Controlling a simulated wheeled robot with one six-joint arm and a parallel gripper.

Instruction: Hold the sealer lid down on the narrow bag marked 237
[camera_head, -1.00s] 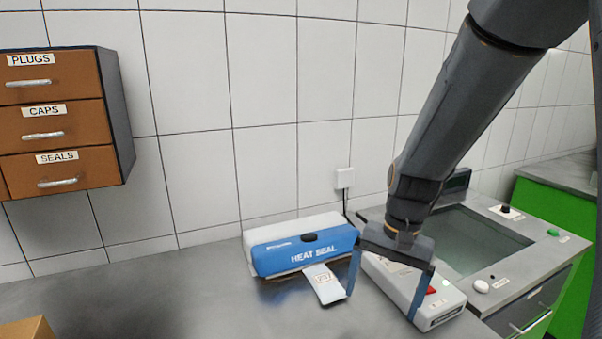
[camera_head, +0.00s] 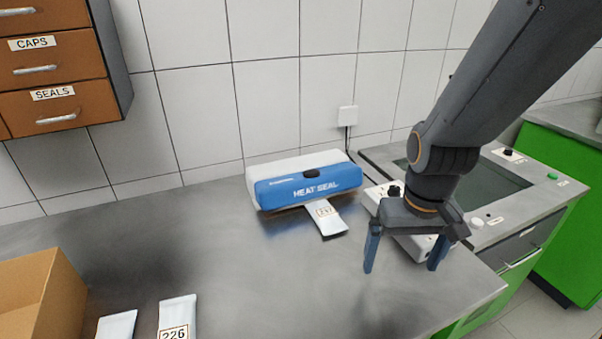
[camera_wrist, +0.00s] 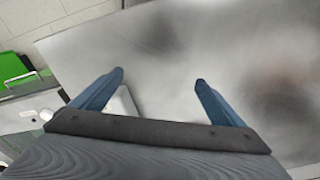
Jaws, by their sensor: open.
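The heat sealer (camera_head: 305,182) stands against the tiled wall, with a blue lid marked HEAT SEAL. The narrow bag marked 237 (camera_head: 326,216) sticks out from under its front edge, and its inner end is hidden beneath the lid. I cannot tell whether the lid is fully down. My gripper (camera_head: 404,268) is open and empty, to the right of the bag and in front of the sealer, pointing down over the bench. In the wrist view my gripper (camera_wrist: 158,84) has its blue fingers wide apart with only bare bench between them.
A white device (camera_head: 415,240) stands partly behind my gripper. A bag marked 226 (camera_head: 177,318), another pale bag (camera_head: 117,326) and a cardboard box (camera_head: 40,295) are at the front left. The metal bench (camera_head: 250,275) is clear in the middle. Drawers (camera_head: 55,70) hang at upper left.

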